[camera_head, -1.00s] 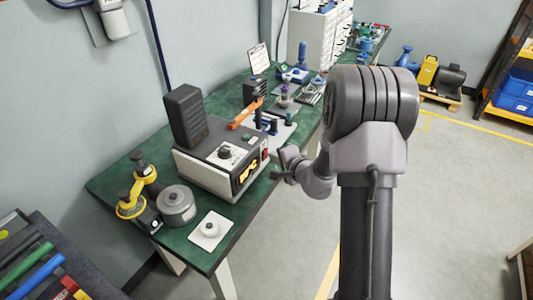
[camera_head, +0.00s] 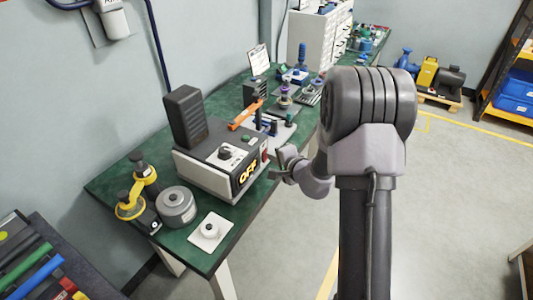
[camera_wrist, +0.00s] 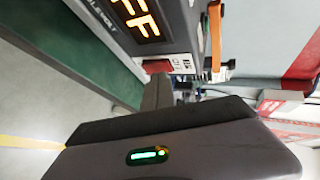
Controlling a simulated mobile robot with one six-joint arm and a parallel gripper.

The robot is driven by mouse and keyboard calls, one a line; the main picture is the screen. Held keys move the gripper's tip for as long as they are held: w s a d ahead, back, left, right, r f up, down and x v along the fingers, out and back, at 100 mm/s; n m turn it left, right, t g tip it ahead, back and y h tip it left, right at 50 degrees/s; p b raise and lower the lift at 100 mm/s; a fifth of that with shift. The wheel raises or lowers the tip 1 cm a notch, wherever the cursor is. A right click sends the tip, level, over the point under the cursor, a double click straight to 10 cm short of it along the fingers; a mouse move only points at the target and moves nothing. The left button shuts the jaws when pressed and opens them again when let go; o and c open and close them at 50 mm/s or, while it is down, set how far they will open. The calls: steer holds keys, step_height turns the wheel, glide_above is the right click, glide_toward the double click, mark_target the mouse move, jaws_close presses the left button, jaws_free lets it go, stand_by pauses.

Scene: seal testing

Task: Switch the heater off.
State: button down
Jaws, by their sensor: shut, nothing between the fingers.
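The heater (camera_head: 205,175) is a white and dark grey box on the green bench, with a black upright block at its back and a knob on top. Its front display (camera_head: 248,173) reads OFF in orange, and part of that lettering shows in the wrist view (camera_wrist: 140,18). A red switch (camera_wrist: 157,66) sits on the front panel beside the display; it also shows in the head view (camera_head: 265,154). My gripper (camera_head: 276,174) is shut and empty, close in front of the switch. In the wrist view a finger (camera_wrist: 157,93) points at the switch and partly covers it; contact cannot be told.
Open floor (camera_head: 290,235) lies in front of the bench.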

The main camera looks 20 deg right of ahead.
steer(key=shift+s+d+f+b, duration=0.1)
steer(key=shift+s+d+b, duration=0.35)
steer(key=shift+s, duration=0.15)
steer(key=s+d, duration=0.1)
steer(key=s+d+b, duration=0.2)
steer(key=s, duration=0.1)
steer(key=shift+f, duration=0.25)
stand_by(0.5)
